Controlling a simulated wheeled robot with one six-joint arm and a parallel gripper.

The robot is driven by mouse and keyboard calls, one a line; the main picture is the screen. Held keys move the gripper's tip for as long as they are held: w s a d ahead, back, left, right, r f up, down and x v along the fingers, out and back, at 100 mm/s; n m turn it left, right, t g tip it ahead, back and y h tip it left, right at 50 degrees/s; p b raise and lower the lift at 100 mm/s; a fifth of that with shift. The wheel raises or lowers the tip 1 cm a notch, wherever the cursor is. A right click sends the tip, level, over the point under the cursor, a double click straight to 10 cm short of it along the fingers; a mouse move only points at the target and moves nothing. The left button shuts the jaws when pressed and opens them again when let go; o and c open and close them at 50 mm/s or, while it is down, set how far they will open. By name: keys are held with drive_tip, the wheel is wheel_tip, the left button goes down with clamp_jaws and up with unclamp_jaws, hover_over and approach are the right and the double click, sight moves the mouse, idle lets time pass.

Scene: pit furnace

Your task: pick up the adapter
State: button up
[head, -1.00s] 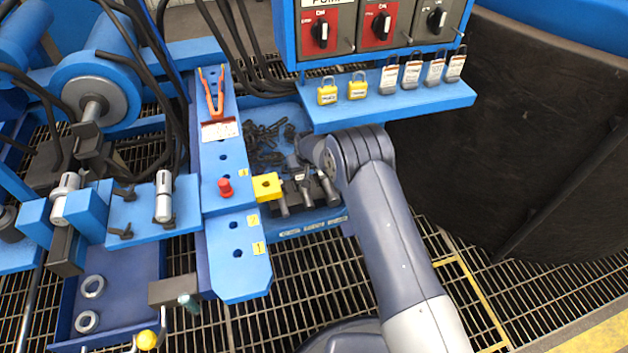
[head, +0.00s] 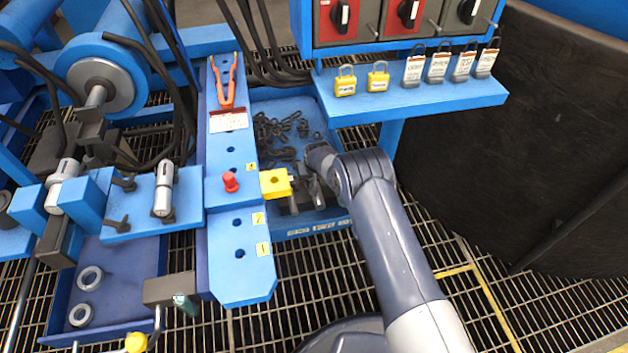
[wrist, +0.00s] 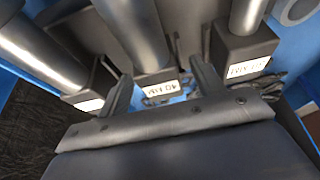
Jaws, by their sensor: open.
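Several metal cylinders with dark square blocks and white labels stand side by side in the wrist view; I cannot tell for certain which is the adapter. The middle cylinder (wrist: 137,35), with its labelled block (wrist: 160,86), lies between my gripper's (wrist: 161,72) two dark fingers, with gaps at both sides. One cylinder (wrist: 40,45) is to the left and another (wrist: 246,15) to the right. In the head view my gripper (head: 312,188) is low over the front of the blue tray (head: 325,222), and my wrist hides part of the cylinders there.
Dark chain-like parts (head: 278,130) lie farther back in the tray. A yellow block (head: 275,183) and a red knob (head: 231,182) are to the left. A blue shelf with padlocks (head: 408,98) overhangs behind my arm. A large dark vessel (head: 520,140) stands right.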

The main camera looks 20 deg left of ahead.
drive_tip(key=shift+r, duration=0.1)
drive_tip(key=shift+c, duration=0.2)
drive_tip(key=c, duration=1.3)
drive_tip(key=shift+r, duration=0.1)
clamp_jaws()
